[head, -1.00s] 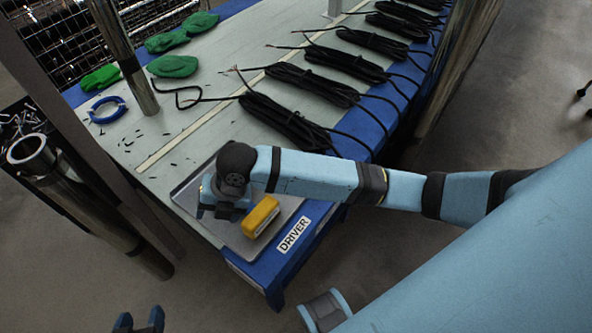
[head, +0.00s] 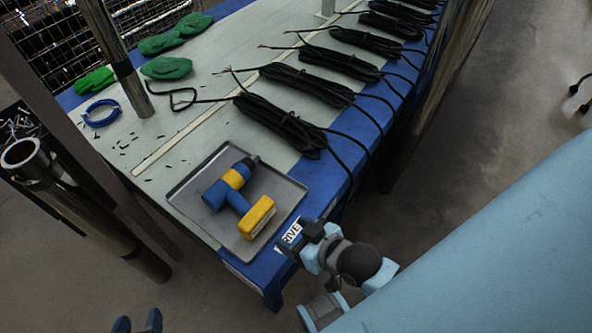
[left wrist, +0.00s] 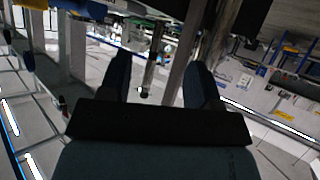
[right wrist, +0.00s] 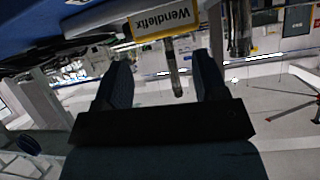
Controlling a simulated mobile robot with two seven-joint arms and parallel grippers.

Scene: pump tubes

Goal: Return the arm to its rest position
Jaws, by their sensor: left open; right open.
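My right gripper (head: 302,244) is open and empty, near the front corner of the table and over its "DRIVER" label. Its two spread fingers (right wrist: 158,75) show in the right wrist view with nothing between them. A blue and yellow power drill (head: 232,190) lies on its side in a grey metal tray (head: 200,169), apart from the right gripper. My left gripper (head: 137,324) is open, low at the bottom edge of the head view and away from the table. Its empty fingers (left wrist: 160,78) show in the left wrist view.
Several black cable bundles (head: 278,122) lie along the table's right side. Green cloth-like items (head: 166,67) and a blue ring (head: 103,112) lie at the back left. Metal posts (head: 120,60) stand at the table's left.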

